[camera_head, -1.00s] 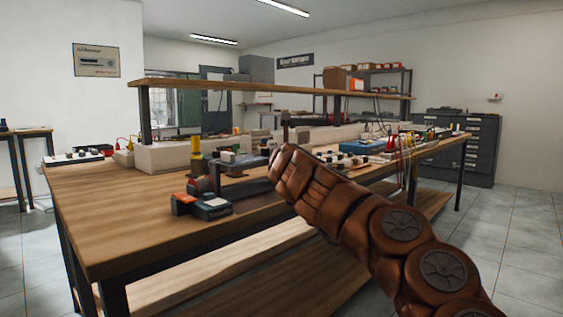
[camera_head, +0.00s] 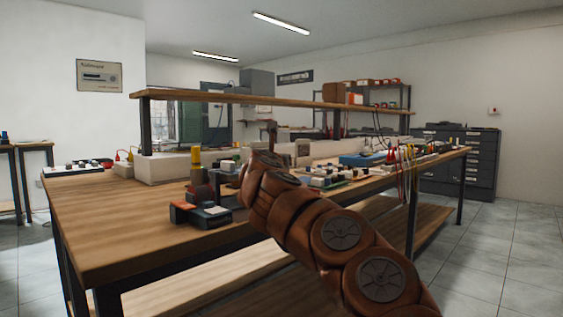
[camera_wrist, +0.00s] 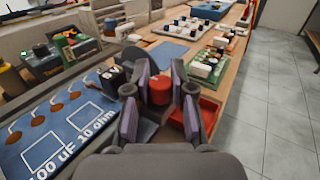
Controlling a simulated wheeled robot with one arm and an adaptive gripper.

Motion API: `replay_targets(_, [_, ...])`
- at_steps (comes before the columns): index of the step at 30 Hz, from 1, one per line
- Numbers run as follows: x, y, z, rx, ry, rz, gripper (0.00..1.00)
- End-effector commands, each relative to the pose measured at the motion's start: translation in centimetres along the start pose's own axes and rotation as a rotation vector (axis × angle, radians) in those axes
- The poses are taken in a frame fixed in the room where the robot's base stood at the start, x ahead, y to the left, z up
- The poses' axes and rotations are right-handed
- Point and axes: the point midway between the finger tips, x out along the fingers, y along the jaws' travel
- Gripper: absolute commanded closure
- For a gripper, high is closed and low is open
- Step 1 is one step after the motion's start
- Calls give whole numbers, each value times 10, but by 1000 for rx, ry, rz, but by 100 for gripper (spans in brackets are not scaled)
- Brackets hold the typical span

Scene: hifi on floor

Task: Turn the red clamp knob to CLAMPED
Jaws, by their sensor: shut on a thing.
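The red clamp knob (camera_wrist: 161,90) is a short red cylinder in the middle of the wrist view. My gripper (camera_wrist: 158,76) has one purple-padded finger on each side of it and is shut on it. The fingers cover parts of the knob's sides, and its base is hidden. I can see no CLAMPED marking. In the head view my brown arm crosses in front of the bench, and the fingers cannot be made out clearly there.
A blue printed board (camera_wrist: 62,128) lies left of my gripper and a red tray (camera_wrist: 208,112) just right. A green circuit board (camera_wrist: 208,66) stands beyond.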

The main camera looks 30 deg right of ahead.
Motion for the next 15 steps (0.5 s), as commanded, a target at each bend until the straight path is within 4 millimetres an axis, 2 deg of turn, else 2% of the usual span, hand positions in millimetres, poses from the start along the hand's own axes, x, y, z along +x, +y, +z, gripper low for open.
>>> replay_targets(5, [0,-1,0,0,0,-2,100])
replay_targets(6, [0,-1,0,-1,0,-2,74])
replay_targets(13, [0,-1,0,-1,0,-1,50])
replay_targets(15, [0,0,0,-1,0,0,50])
